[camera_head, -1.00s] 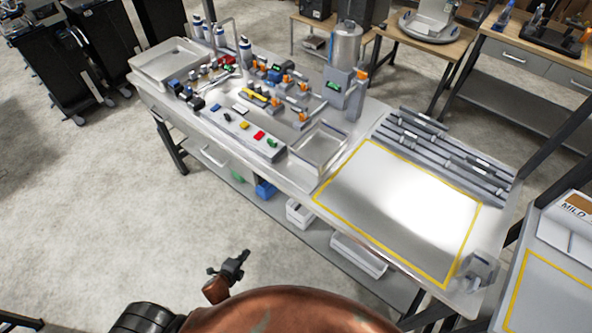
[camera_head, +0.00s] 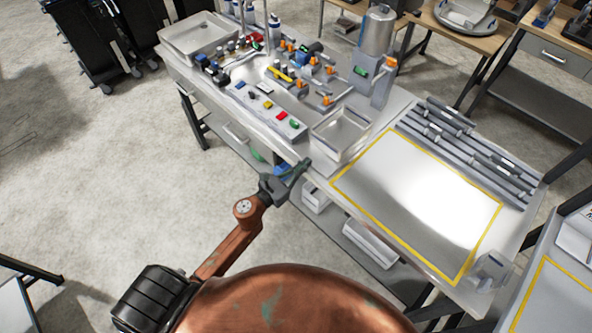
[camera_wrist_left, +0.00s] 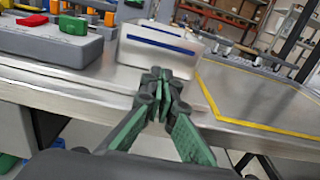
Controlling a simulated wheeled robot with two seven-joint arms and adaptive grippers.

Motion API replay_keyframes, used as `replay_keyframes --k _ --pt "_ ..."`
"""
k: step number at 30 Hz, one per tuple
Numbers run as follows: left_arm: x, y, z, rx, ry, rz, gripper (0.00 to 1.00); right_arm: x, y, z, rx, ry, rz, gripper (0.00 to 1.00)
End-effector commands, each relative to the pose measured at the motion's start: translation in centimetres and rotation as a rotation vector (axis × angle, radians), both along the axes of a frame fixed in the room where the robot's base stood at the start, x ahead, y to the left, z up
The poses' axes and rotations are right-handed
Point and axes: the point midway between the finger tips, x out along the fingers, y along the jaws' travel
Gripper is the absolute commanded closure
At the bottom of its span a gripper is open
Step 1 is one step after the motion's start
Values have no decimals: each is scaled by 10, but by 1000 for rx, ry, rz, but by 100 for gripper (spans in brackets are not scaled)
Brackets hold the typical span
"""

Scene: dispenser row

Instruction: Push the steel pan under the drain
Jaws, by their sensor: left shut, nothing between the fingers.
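The steel pan (camera_head: 341,132) is a shallow, open, square metal tray on the bench, at the right end of the valve panel. In the wrist view its near wall (camera_wrist_left: 150,52) has a blue stripe. My left gripper (camera_head: 300,168) is shut and empty at the bench's front edge, just in front of the pan. In the wrist view its green-padded fingers (camera_wrist_left: 160,78) point at the pan's near wall; I cannot tell whether they touch. A steel tank (camera_head: 377,30) on a grey column stands behind the pan. I cannot make out the drain clearly. My right gripper is not in view.
The valve panel with coloured buttons (camera_head: 268,108) lies left of the pan. A yellow-outlined area (camera_head: 420,195) to the right is clear, with grey rails (camera_head: 465,150) behind it. A larger tray (camera_head: 200,38) is at the far left. White bins (camera_head: 370,243) sit below.

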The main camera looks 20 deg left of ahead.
Motion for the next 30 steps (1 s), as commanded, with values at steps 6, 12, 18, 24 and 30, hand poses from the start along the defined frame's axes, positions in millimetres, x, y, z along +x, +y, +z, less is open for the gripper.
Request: replay_keyframes --k 6,12,18,24,30 --pt "41 -14 1 -2 0 0 100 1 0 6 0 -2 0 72" --pt "61 -22 0 -3 2 0 100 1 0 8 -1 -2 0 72" --pt "67 -24 -1 -2 2 0 100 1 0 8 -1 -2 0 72" --pt "67 -23 -1 -2 2 0 100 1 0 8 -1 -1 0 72" --pt "71 -15 -2 -2 2 17 100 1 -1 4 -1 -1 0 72"
